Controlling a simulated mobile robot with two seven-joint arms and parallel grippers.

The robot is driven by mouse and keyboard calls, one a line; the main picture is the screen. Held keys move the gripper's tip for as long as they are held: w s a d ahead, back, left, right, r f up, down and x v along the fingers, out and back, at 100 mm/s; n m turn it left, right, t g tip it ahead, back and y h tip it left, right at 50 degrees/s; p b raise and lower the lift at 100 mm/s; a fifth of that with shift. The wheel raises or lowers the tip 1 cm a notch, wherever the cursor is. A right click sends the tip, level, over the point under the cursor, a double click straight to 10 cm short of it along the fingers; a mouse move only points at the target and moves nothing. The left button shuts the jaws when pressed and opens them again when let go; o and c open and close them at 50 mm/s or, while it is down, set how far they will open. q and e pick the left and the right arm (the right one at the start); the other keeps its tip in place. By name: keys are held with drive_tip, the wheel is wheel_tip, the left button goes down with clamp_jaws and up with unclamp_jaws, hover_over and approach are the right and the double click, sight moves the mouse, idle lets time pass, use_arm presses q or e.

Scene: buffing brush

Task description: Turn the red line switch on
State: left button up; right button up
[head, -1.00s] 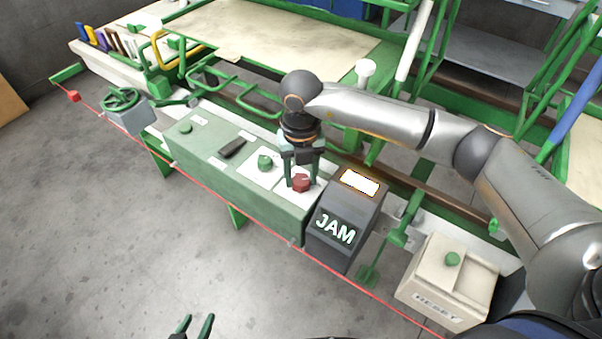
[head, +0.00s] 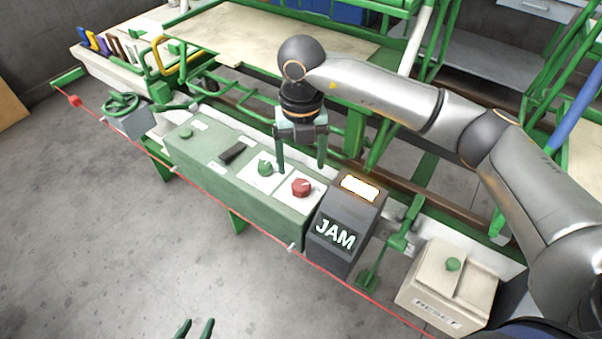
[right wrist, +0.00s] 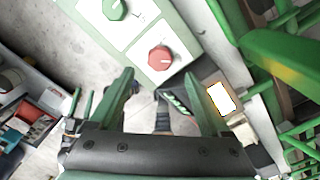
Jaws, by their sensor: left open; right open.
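The red line switch (head: 301,187) is a red knob on a white plate on top of the green control panel (head: 215,170). It also shows in the right wrist view (right wrist: 160,58), beyond the fingertips. My right gripper (head: 301,168) is open and empty, raised behind and above the red switch, and apart from it. In the right wrist view its two green fingers (right wrist: 162,85) stand wide apart. My left gripper (head: 195,328) is at the bottom edge of the head view, open and empty, far from the panel.
A green knob (head: 265,167) and a black rocker (head: 232,153) share the panel. A dark box marked JAM (head: 335,232) with a lit display stands right of the switch. A RESET box (head: 440,290) is farther right. A red cord (head: 245,227) runs along the front.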

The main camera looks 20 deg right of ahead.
sight(301, 185)
wheel_tip(301, 185, up, 6)
idle(0.7)
